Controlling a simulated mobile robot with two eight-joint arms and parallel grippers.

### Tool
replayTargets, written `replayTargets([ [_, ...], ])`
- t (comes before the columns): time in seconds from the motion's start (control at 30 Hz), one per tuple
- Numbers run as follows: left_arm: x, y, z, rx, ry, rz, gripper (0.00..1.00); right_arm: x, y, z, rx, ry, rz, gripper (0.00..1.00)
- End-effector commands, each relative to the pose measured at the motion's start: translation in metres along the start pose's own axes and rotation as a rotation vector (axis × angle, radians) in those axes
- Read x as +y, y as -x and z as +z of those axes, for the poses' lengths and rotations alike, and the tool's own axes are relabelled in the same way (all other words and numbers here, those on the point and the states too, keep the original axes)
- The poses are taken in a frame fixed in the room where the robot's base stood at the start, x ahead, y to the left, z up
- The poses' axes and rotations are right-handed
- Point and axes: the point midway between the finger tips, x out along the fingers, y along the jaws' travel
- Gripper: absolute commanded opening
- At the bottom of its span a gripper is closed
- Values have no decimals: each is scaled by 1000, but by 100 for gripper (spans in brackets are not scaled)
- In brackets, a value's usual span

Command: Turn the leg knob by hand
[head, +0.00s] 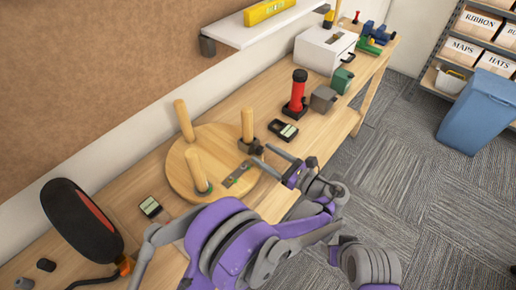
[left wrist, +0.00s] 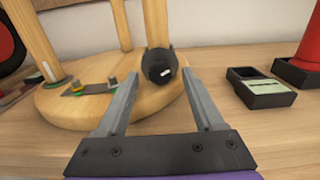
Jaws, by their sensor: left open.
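A round wooden stool top (head: 178,175) lies on the workbench with three wooden legs standing up from it. A dark knob (head: 257,149) sits at the foot of the right leg (head: 247,124). In the left wrist view the black knob (left wrist: 160,66) has a small white mark and appears beyond my fingertips, between them. My left gripper (head: 272,156) is open, its two fingers apart and pointing at the knob. Whether a finger touches the knob I cannot tell. My right gripper is not seen.
A metal plate (head: 238,174) lies on the stool top. A black tray (head: 283,130) and a red cylinder on a dark base (head: 298,92) stand behind the knob. A dark round headset-like object (head: 75,220) is at the left. A blue bin (head: 475,110) stands on the carpet.

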Motion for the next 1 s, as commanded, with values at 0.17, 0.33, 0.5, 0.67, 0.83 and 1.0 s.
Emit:
replayTargets([
  [0.17, 0, 2, 0, 0, 0, -1, 69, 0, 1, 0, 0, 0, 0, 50],
  [0.33, 0, 2, 0, 0, 0, -1, 69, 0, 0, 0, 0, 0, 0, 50],
  [0.5, 0, 2, 0, 0, 0, -1, 51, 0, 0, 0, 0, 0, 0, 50],
  [0.67, 0, 2, 0, 0, 0, -1, 22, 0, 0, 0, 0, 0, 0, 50],
  [0.83, 0, 2, 0, 0, 0, -1, 0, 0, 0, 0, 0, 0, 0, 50],
  [1.0, 0, 2, -1, 0, 26, 0, 0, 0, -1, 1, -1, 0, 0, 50],
])
